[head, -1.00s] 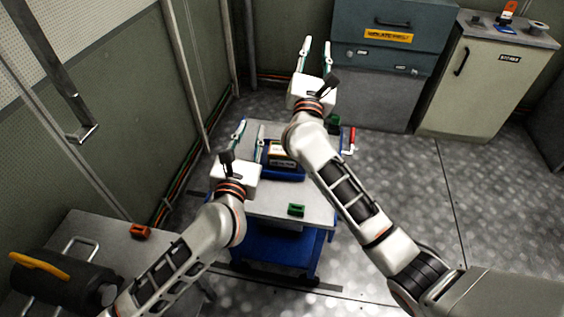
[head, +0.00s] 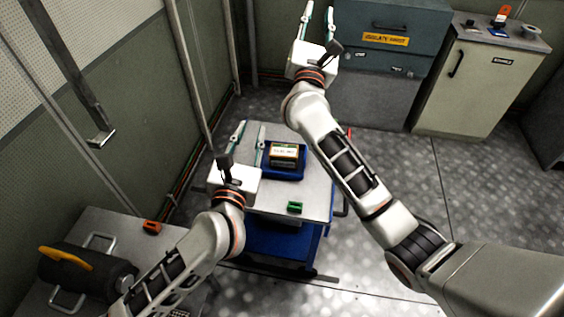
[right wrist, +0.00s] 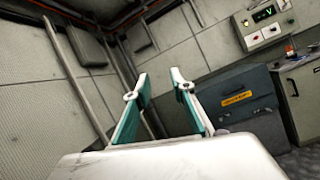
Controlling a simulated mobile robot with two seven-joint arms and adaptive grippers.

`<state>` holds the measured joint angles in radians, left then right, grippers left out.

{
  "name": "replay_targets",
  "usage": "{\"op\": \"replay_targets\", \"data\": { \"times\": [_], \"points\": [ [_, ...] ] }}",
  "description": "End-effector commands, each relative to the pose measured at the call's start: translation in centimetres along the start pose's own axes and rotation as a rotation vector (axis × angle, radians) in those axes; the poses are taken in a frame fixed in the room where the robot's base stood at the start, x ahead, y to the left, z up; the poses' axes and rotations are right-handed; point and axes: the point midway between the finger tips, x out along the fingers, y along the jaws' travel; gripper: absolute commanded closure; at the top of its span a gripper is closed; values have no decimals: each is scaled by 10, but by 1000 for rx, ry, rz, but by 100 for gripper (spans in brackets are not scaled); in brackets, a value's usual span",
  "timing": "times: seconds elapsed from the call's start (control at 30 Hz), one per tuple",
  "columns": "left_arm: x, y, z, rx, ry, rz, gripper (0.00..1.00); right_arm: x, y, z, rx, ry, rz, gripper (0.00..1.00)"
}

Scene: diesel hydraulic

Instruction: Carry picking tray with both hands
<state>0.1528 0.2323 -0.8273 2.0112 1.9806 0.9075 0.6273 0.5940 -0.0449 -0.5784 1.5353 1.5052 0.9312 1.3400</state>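The blue picking tray (head: 284,174) lies on the grey top of a blue cart (head: 315,200), with a labelled box (head: 284,155) inside it. My left gripper (head: 252,130) is open and empty, just left of the tray in the head view; its right finger appears close to the tray's left side, and I cannot tell if they touch. My right gripper (head: 318,14) is open and empty, beyond the tray and up to its right. In the right wrist view my right gripper's fingers (right wrist: 157,85) stand apart with nothing between them; the tray is not in that view.
A green object (head: 295,207) lies on the cart's near part. A side table (head: 110,225) at lower left bears a black cylinder with a yellow handle (head: 85,270) and an orange object (head: 151,227). A teal cabinet (head: 385,60) and a beige cabinet (head: 480,90) stand at the back right. The floor right of the cart is clear.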

Motion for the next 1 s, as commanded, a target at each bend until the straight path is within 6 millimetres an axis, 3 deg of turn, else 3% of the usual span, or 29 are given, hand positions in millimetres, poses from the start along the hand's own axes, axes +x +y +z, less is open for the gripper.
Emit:
{"op": "replay_targets", "data": {
  "times": [0.53,0.7,1.0],
  "points": [
    [0,0,0,0,0,0,76,-99,-1,-4,1,5,-1,76],
    [0,0,0,0,0,0,76,-114,-1,-4,0,4,0,76],
    [0,0,0,0,0,0,76,-117,-1,-4,0,2,0,76]
  ]
}}
